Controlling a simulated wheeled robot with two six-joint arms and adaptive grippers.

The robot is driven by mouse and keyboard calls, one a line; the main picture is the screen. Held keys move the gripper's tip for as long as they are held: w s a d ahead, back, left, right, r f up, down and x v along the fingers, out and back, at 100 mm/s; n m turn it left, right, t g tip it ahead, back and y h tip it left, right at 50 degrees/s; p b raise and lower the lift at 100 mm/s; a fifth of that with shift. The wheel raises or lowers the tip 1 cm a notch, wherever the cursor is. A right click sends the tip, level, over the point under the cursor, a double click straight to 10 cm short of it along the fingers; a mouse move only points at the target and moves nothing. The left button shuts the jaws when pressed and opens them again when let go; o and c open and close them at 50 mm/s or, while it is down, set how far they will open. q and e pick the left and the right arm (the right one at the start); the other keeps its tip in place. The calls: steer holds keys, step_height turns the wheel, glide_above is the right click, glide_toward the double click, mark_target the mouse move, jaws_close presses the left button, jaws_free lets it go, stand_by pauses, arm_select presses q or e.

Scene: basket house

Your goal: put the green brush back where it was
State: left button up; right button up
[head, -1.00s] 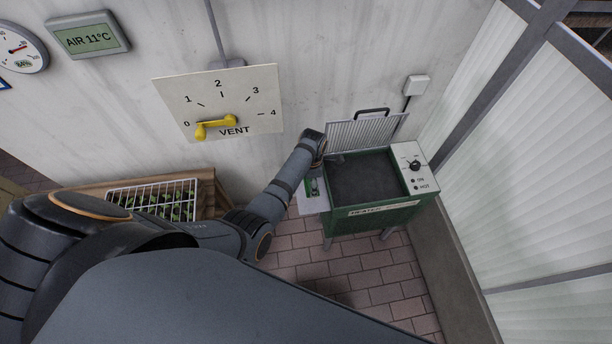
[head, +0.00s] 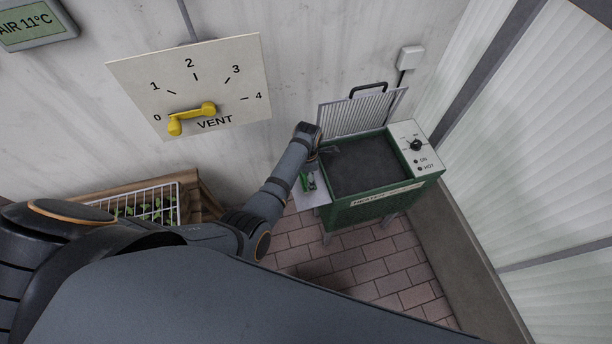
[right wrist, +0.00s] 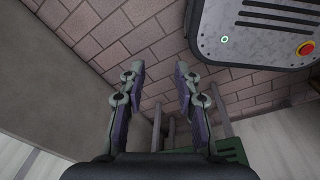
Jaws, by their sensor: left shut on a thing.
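A small green thing (head: 308,181), which may be the green brush, shows on the pale side shelf (head: 311,197) at the left of a green heated box. It is partly behind my arm and too small to make out well. My left gripper (head: 329,151) is at the box's left rim, below the raised lid and a little above and to the right of the green thing. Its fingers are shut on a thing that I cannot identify. In the right wrist view my right gripper (right wrist: 160,84) is open and empty, its fingers pointing over brick paving.
The box (head: 375,205) has a dark bed (head: 365,165), a raised ribbed lid (head: 360,115) and a control panel (head: 415,145) on its right. A vent board (head: 225,85) is on the wall. A wire-covered seedling tray (head: 178,205) stands at left. The brick floor (head: 360,255) in front is clear.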

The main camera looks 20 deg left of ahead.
arm_select(q)
steer(key=shift+d+f, duration=0.15)
steer(key=o, duration=1.3)
arm_select(e)
steer(key=shift+d, duration=0.75)
arm_select(q)
step_height(320, 180, up, 12)
steer(key=p, duration=1.2)
steer(key=shift+r+p, duration=0.25)
steer(key=shift+p, duration=0.05)
arm_select(e)
step_height(320, 180, up, 13)
steer(key=shift+a+f, duration=0.15)
arm_select(q)
steer(key=shift+w, duration=0.1)
steer(key=shift+f, duration=0.1)
